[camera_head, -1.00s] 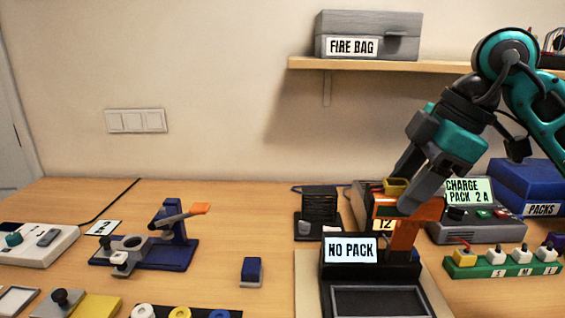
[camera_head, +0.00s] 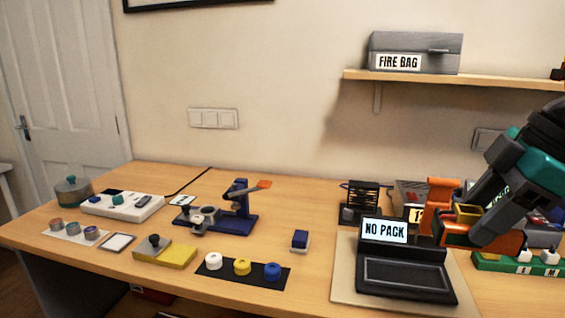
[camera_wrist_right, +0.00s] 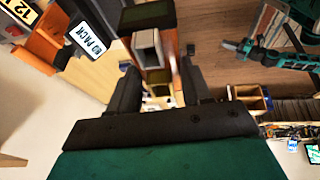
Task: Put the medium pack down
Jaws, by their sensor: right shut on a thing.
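An orange pack with a yellow connector (camera_head: 467,213) is held in my right gripper (camera_head: 480,228), just right of the black stand with the NO PACK sign (camera_head: 385,231). It hangs at about the sign's height; the gap beneath is unclear. In the right wrist view, the pack (camera_wrist_right: 170,60) sits between the two dark fingers (camera_wrist_right: 155,92). An upright orange part (camera_head: 438,200) stands close behind and left of the pack; whether they touch is unclear.
The stand's black tray (camera_head: 408,275) lies in front of its sign. A green connector strip (camera_head: 490,262) is at the right.

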